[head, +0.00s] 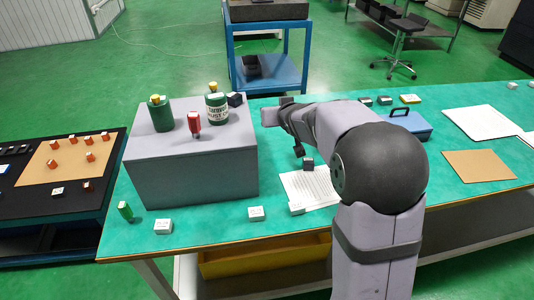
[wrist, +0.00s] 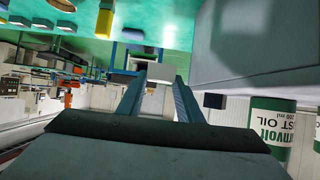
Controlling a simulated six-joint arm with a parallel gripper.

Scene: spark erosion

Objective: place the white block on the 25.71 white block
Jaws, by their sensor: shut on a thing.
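Three small white blocks lie on the green table in the head view: one at the left (head: 163,226), one in the middle (head: 256,213), and one at the near edge of the paper sheet (head: 297,208). Their markings are too small to read, so I cannot tell which is 25.71. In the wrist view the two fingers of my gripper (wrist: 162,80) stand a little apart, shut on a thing. A pale patch shows between the tips, but the held block's outline is unclear.
A grey box (head: 190,167) at left bears green cans (head: 217,108), a red piece (head: 193,131) and a black cube (head: 236,100). A blue case (head: 404,126) stands farther right. The front table strip has free room.

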